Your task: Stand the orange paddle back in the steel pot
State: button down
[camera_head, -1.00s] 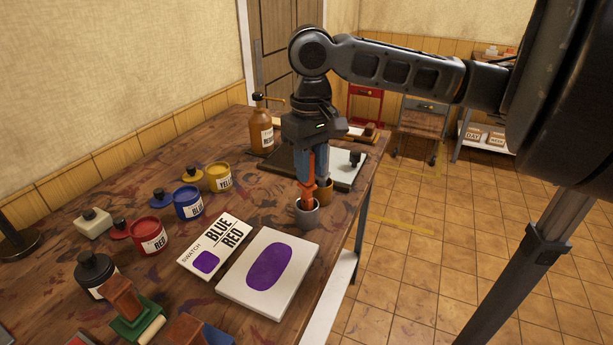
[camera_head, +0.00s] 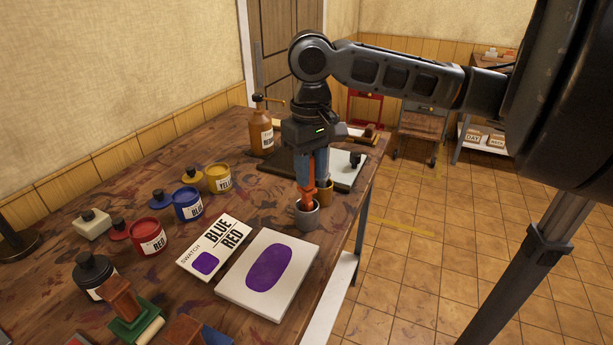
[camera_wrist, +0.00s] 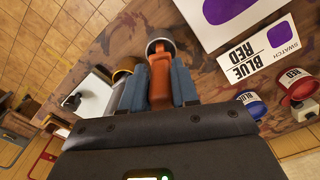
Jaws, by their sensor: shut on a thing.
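The orange paddle (camera_head: 306,180) is upright, and its lower end is inside the mouth of the steel pot (camera_head: 307,217). My gripper (camera_head: 305,185) is above the pot and shut on the paddle. In the wrist view the orange paddle (camera_wrist: 161,80) lies between the two blue-grey fingers of my gripper (camera_wrist: 162,88), its far end at the rim of the steel pot (camera_wrist: 158,44). Whether the paddle touches the pot's bottom is hidden.
A brown pot (camera_head: 326,194) stands right behind the steel pot. A white board with a purple patch (camera_head: 283,272) and a swatch card (camera_head: 214,247) lie in front. The paint jars (camera_head: 188,204) stand to the left. The table's right edge is close.

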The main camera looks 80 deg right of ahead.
jog(key=shift+f+b, duration=0.35)
jog(key=shift+f, duration=0.35)
dwell(0.3)
jog(key=c, duration=0.8)
grip_release()
jog(key=shift+r, duration=0.1)
notch_tip(320, 180, up, 8)
jog(key=shift+f, duration=0.15)
